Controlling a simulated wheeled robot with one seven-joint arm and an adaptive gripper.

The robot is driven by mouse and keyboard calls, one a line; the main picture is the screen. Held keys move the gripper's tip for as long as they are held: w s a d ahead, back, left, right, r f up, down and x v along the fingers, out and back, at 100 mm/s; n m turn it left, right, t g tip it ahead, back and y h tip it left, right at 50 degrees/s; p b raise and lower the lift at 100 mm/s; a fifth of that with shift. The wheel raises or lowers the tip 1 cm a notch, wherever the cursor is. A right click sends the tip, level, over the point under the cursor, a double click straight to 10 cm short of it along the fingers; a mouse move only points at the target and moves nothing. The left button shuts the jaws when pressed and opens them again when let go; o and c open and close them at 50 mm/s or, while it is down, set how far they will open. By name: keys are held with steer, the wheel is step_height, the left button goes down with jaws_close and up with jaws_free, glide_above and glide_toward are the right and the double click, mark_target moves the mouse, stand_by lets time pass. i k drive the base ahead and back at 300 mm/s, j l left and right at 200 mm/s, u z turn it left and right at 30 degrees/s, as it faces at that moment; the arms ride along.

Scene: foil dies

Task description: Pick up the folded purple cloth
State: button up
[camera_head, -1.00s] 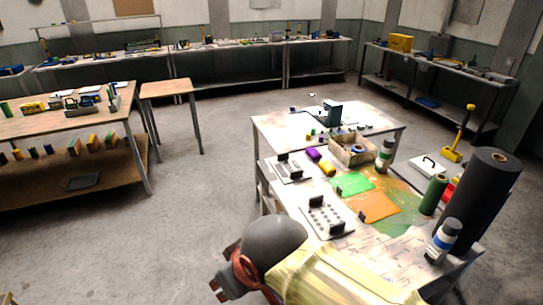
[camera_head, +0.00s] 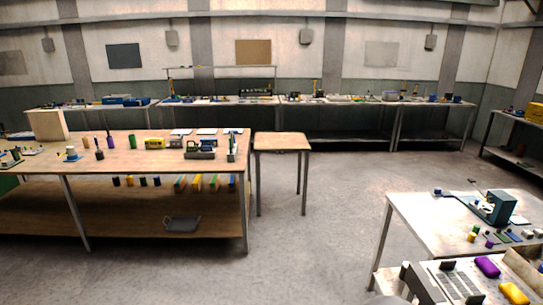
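A small purple bundle (camera_head: 487,266), which looks like the folded purple cloth, lies on the near workbench at the lower right. It is beside a yellow bundle (camera_head: 514,293) and right of a grey slotted plate (camera_head: 455,281). Its folds are too small to make out. My gripper is not in view. A grey rounded shape at the bottom edge, left of the plate, may be part of my arm.
A white-topped table (camera_head: 430,215) with a green press (camera_head: 494,207) stands behind the near bench. A long wooden bench (camera_head: 120,165) with a lower shelf fills the left. A small wooden table (camera_head: 282,142) stands mid-room. Open concrete floor (camera_head: 310,250) lies between.

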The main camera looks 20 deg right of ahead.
mark_target(484, 264)
steer(key=i+l+z, duration=0.1)
steer(key=i+z, duration=0.8)
steer(key=i+j+z, duration=0.25)
steer(key=z, duration=0.2)
steer(key=i+j+z, duration=0.4)
steer(key=i+z, duration=0.15)
steer(key=z, duration=0.3)
steer(key=i+j+z, duration=0.1)
steer(key=z, duration=0.35)
steer(key=i+j+z, duration=0.15)
steer(key=z, duration=0.35)
steer(key=i+j+z, duration=0.15)
steer(key=z, duration=0.3)
steer(key=i+j+z, duration=0.1)
steer(key=j+z, duration=0.15)
steer(key=z, duration=0.2)
steer(key=i+j+z, duration=0.3)
steer(key=k+l, duration=0.05)
steer(key=k, duration=0.05)
